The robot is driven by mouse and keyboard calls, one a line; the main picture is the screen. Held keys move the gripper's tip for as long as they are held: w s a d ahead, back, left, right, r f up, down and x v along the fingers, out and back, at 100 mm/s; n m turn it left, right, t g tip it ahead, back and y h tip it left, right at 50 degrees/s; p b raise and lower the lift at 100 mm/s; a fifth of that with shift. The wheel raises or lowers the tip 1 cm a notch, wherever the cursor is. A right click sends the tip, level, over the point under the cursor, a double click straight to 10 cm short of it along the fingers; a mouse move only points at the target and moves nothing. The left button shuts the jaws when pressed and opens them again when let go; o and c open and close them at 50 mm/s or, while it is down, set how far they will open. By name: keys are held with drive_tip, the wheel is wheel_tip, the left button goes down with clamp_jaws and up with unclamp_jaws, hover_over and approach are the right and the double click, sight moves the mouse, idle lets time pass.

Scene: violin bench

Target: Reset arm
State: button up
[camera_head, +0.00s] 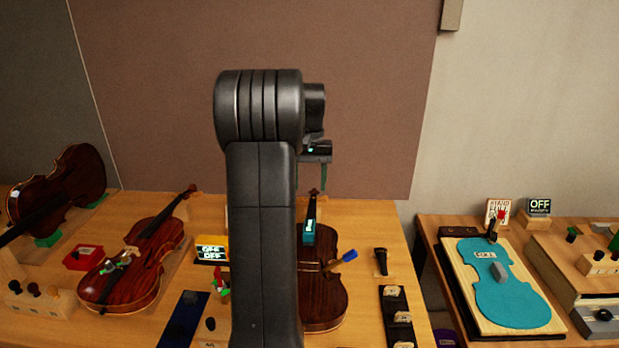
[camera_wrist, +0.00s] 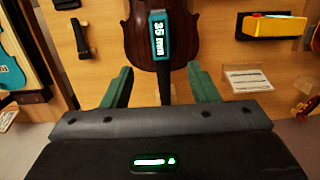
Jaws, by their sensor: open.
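My arm rises in the middle of the head view and hides part of the bench behind it. My gripper (camera_wrist: 160,88) shows in the wrist view with its two green fingers spread apart and nothing between them. In the head view a green finger (camera_head: 323,177) hangs below the wrist, above the bench. The gripper appears apart from the violin.
Another violin (camera_head: 135,265) and a red box (camera_head: 83,257) are left on the wooden bench (camera_head: 372,220). A black strip with bridges (camera_head: 397,318) lies right. A second table holds a teal violin-shaped plate (camera_head: 510,300).

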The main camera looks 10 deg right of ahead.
sight(309, 226)
drive_tip(key=shift+r, duration=0.75)
drive_tip(key=shift+f, duration=0.15)
drive_tip(key=f, duration=0.4)
drive_tip(key=s+f+p, duration=0.1)
drive_tip(key=f, duration=0.8)
drive_tip(key=shift+s+a+f, duration=0.1)
drive_tip(key=shift+s+a, duration=0.05)
drive_tip(key=shift+r+p, duration=0.3)
drive_tip(key=shift+p, duration=0.15)
